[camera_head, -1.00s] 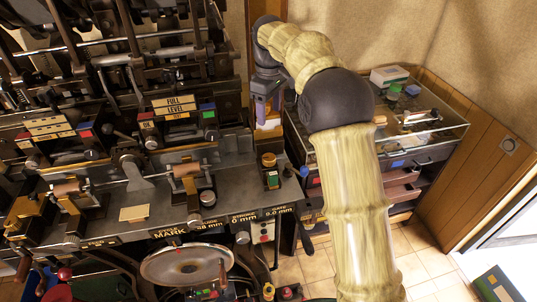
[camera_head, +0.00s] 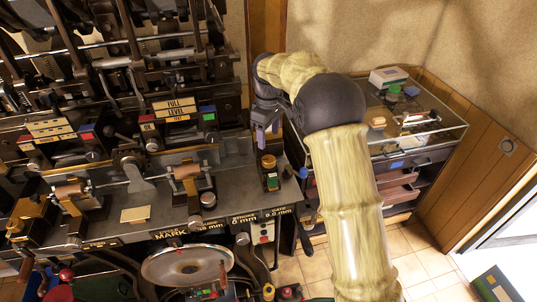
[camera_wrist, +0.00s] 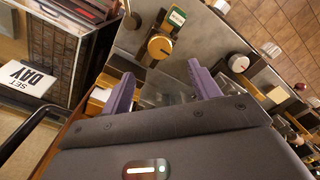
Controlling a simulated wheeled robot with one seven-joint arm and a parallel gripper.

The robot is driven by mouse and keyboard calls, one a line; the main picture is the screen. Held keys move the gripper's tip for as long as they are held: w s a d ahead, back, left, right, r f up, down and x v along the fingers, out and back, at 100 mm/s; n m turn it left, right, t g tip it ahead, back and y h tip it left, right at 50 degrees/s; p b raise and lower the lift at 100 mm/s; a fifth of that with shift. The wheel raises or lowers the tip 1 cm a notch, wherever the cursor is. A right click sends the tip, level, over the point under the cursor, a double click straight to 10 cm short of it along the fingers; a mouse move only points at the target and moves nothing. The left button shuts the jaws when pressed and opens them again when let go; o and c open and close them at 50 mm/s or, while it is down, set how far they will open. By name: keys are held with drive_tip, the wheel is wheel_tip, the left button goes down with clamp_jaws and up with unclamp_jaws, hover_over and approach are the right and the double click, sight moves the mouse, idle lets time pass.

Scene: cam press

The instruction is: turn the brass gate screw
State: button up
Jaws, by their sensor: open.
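The brass gate screw (camera_head: 268,161) is a round brass knob at the right end of the machine's grey bench, just behind a small green-faced block (camera_head: 272,181). In the wrist view the brass knob (camera_wrist: 159,46) shows beyond and between the fingertips, nearer the left one. My gripper (camera_head: 265,146) has purple fingers and hangs just behind and above the knob in the head view. In the wrist view my gripper (camera_wrist: 161,70) is open, with nothing between its fingers. No contact with the knob shows.
Levers and linkages (camera_head: 120,60) crowd the machine's left and back. A brass roller block (camera_head: 187,182) stands left of the knob. A glass-topped cabinet (camera_head: 425,145) is at the right.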

sight(268, 159)
wheel_tip(268, 159, down, 9)
drive_tip(key=shift+f+p, duration=0.2)
drive_tip(key=shift+p, duration=0.9)
drive_tip(key=shift+c, duration=0.2)
drive_tip(key=c, duration=0.9)
